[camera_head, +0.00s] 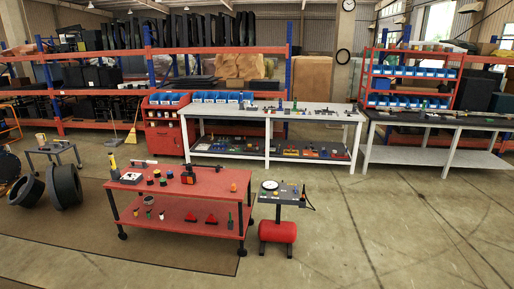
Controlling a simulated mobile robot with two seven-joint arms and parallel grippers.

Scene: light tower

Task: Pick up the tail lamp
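A red two-level cart (215,183) stands in the near middle of the floor. Several small items lie on its top, among them a dark device (188,177) and an orange round piece (233,187). On the lower shelf are two small red pieces with dark bases, one to the left (190,217) and one to the right (211,219). They are too small to tell whether either is the tail lamp, and I cannot pick it out for sure elsewhere. Neither of my grippers is in view.
A small grey table with a red tank (278,232) stands right of the cart. A long white workbench (340,117) and a grey bench (440,121) stand behind. The floor at front right (400,230) is clear.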

